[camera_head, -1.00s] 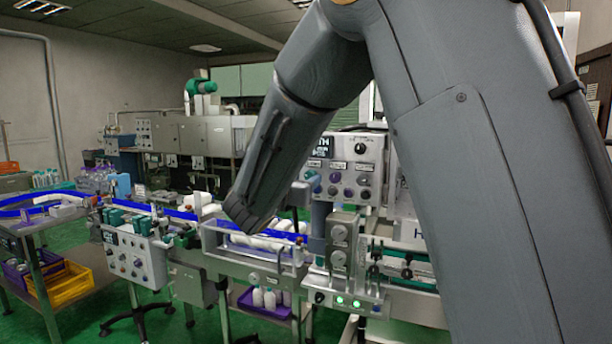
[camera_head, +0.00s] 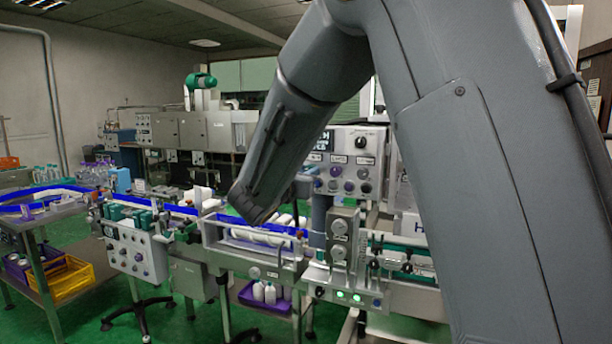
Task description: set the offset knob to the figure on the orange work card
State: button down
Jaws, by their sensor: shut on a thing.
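No knob is clearly labelled as the offset knob; the small lettering is too blurred to read. A light grey control panel (camera_head: 318,172) stands behind my arm, with a black knob (camera_head: 360,142) and a row of round controls. A grey box lower down carries two round dials, an upper dial (camera_head: 339,227) and a lower dial (camera_head: 338,252). I cannot make out an orange work card. My forearm slopes down left across the middle, its end in front of the machine. My gripper's fingers do not show, nor does anything held.
A conveyor guard (camera_head: 262,257) with white bottles lies below my forearm's end. Left of it are a panel with several knobs (camera_head: 135,256) and a cart with a yellow crate (camera_head: 68,284). A purple crate (camera_head: 262,300) sits under the conveyor. Green floor shows between the machine legs.

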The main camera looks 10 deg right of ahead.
jog(key=m+b, duration=1.2)
jog(key=b, duration=1.3)
jog(key=shift+a+f+m, duration=0.1)
jog(key=shift+m, duration=0.3)
jog(key=shift+b, duration=0.4)
jog(key=c, duration=1.5)
grip_release()
jog(key=v, duration=0.7)
jog(key=shift+s+a, duration=0.2)
jog(key=shift+s, duration=0.1)
